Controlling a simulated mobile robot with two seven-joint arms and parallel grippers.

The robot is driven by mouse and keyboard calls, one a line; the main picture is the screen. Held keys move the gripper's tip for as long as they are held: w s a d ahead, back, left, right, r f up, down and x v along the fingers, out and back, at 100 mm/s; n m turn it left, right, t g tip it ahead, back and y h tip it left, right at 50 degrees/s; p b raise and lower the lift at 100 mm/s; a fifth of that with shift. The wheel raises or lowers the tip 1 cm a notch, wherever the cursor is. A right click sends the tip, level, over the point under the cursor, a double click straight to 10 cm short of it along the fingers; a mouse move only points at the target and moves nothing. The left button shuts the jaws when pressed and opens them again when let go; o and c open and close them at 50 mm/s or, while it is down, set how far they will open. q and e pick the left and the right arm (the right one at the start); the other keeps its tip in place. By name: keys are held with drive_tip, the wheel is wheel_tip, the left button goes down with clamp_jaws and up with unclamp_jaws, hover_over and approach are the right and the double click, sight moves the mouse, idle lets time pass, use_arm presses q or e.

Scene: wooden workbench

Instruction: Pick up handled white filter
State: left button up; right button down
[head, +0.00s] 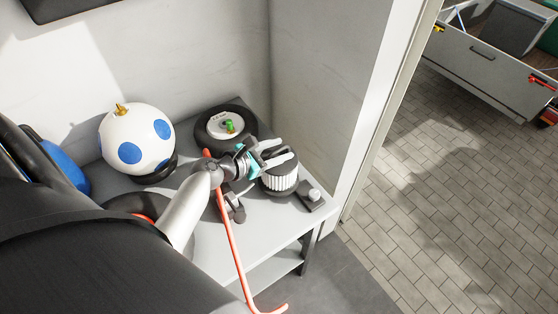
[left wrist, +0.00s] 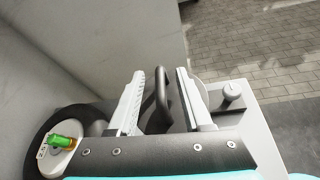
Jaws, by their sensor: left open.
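The handled white filter (head: 282,180) stands upright near the right end of the grey bench, a white pleated cylinder with a dark top. My left gripper (head: 285,150) is open, with its fingers over the top of the filter and hiding part of it. In the left wrist view the filter's black handle (left wrist: 162,92) stands between the two open fingers of the gripper (left wrist: 160,74), with gaps on both sides. The handle is not gripped. My right gripper is not in view.
A black wheel (head: 207,128) with a green-tipped part lies behind the gripper. A white ball with blue spots (head: 140,150) is at left. A small dark block with a pale knob (head: 314,197) sits right of the filter, near the bench (head: 275,228) edge. A wall stands behind.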

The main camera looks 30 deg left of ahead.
use_arm(q)
drive_tip(key=shift+w+d, duration=0.1)
drive_tip(key=shift+w, duration=0.1)
drive_tip(key=shift+c, duration=0.4)
clamp_jaws()
idle(0.9)
